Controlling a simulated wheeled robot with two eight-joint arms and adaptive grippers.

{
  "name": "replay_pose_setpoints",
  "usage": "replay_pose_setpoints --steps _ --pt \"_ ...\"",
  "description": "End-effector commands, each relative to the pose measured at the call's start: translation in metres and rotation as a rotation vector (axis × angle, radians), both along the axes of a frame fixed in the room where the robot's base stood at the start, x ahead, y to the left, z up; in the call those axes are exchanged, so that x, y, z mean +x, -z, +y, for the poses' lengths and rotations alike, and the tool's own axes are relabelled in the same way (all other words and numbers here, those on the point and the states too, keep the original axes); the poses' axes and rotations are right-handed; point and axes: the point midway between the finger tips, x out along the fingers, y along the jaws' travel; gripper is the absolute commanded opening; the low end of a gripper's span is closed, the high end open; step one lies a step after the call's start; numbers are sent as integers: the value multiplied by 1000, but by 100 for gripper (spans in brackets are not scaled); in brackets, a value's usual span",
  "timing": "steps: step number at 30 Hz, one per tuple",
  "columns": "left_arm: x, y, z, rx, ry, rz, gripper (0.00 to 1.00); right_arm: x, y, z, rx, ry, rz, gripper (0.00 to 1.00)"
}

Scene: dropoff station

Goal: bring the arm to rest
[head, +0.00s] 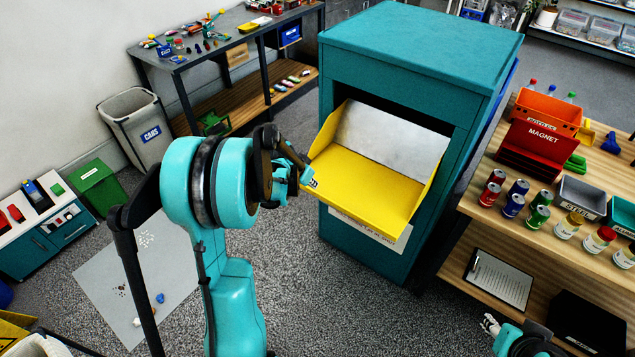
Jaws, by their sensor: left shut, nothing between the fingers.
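My left arm comes up from the bottom in the middle-left of the head view. Its gripper (308,180) is at the left edge of the yellow chute tray (372,190) of the teal drop-off cabinet (420,50). The fingers look shut and hold nothing. I cannot tell whether they touch the tray. The tray is tilted open and looks empty.
A clipboard (498,279) lies lower.

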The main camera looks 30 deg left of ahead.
Motion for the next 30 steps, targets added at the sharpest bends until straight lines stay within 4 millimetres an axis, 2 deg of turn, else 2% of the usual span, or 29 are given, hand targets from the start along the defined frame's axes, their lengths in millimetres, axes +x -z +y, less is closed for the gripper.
replay_pose_setpoints --steps 3,10,14,17,20,25,30 --pt "-9 -10 1 0 -1 0 0 0 -3 0 0 0 0 40" --pt "-13 -13 1 -1 1 0 0 0 -3 0 0 0 0 40" --pt "-16 -18 -10 0 -1 1 0 0 1 0 0 0 0 40" --pt "-26 -31 -35 2 -6 3 0 0 8 0 0 0 0 40" --pt "-44 -46 -69 7 -17 1 0 0 19 0 0 0 0 40" --pt "-87 -64 -126 11 -37 -8 0 0 37 0 0 0 0 40" --pt "-137 -65 -172 10 -55 -30 0 0 54 0 0 0 0 40"
